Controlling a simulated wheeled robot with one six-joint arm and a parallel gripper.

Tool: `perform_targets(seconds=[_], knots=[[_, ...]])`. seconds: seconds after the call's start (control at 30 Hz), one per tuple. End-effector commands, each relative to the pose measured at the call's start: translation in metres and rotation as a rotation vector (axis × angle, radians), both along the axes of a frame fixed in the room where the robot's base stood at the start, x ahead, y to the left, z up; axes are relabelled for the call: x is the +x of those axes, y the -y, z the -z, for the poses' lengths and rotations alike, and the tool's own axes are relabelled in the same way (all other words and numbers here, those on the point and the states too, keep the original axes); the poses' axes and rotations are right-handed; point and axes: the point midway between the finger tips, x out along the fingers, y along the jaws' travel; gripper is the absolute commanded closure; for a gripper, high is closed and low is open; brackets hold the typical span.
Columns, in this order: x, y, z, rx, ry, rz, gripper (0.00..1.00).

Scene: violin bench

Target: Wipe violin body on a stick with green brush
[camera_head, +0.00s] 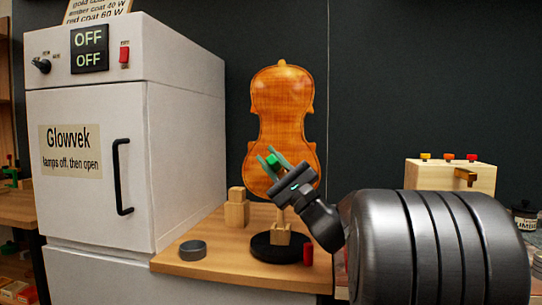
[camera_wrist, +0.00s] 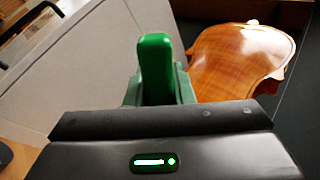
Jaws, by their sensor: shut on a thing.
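The violin body (camera_head: 281,100) is glossy orange-brown and stands upright above a round black base (camera_head: 264,251) on the bench. In the wrist view part of the violin body (camera_wrist: 240,60) shows at the right. My gripper (camera_head: 275,162) is in front of its lower part. It is shut on the green brush (camera_wrist: 155,65), whose green end shows between the fingers in the wrist view. In the head view only a small bit of the brush (camera_head: 273,161) shows. I cannot tell whether the brush touches the violin. My gripper and arm hide part of the stick.
A white cabinet (camera_head: 75,215) labelled Glowvek stands at the left, its door shut and its displays reading OFF. Wooden blocks (camera_head: 236,212), a grey round tin (camera_head: 193,250) and a red cylinder (camera_head: 308,254) are on the bench (camera_head: 225,265). A wooden box (camera_head: 435,176) with coloured knobs stands at the right.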

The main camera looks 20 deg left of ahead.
Motion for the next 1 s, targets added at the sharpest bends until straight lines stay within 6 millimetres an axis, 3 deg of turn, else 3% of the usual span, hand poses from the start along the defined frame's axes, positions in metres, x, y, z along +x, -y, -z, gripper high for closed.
perform_targets(seconds=[0.23, 1.0], knots=[[0.000, -0.005, -0.005, 0.001, 0.002, -0.001, 1.00], [0.003, -0.005, -0.057, 0.002, 0.003, 0.000, 1.00]])
